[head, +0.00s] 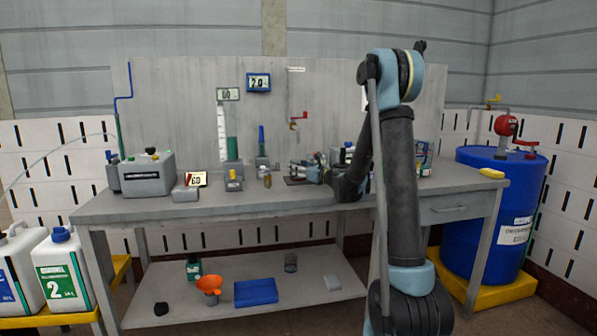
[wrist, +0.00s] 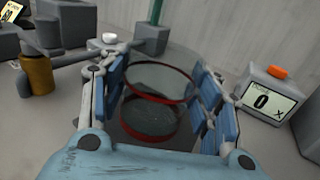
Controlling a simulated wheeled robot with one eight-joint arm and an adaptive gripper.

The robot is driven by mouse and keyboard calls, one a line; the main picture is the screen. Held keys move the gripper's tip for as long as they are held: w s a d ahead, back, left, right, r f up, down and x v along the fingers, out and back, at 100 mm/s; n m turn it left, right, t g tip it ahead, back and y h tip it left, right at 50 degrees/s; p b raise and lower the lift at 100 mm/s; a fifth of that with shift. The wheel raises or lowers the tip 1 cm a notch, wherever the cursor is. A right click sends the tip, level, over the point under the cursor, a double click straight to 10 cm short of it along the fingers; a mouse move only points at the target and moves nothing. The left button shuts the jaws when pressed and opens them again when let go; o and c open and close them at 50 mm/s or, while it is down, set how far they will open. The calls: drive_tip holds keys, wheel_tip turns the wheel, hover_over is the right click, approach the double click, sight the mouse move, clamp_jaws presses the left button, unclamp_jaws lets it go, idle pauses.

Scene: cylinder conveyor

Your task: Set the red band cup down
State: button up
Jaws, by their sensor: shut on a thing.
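The red band cup (wrist: 158,82) is a clear, see-through cup with a red rim and a red band lower down. In the wrist view it stands between the blue finger pads of my gripper (wrist: 160,95), which is shut on it from both sides. In the head view my gripper (head: 309,171) is low over the right-middle of the workbench (head: 250,204), near a dark flat pad (head: 296,181). The cup cannot be made out clearly there. Whether its base touches the surface below cannot be told.
A small display unit with an orange button (wrist: 270,90) reads 0, right of the cup. A brass cylinder (wrist: 37,75) stands to the left.

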drive_tip(key=o, duration=1.5)
drive_tip(key=v, duration=0.7)
drive_tip(key=shift+s+d+r, duration=0.15)
drive_tip(key=shift+d, duration=0.05)
drive_tip(key=shift+s, duration=0.15)
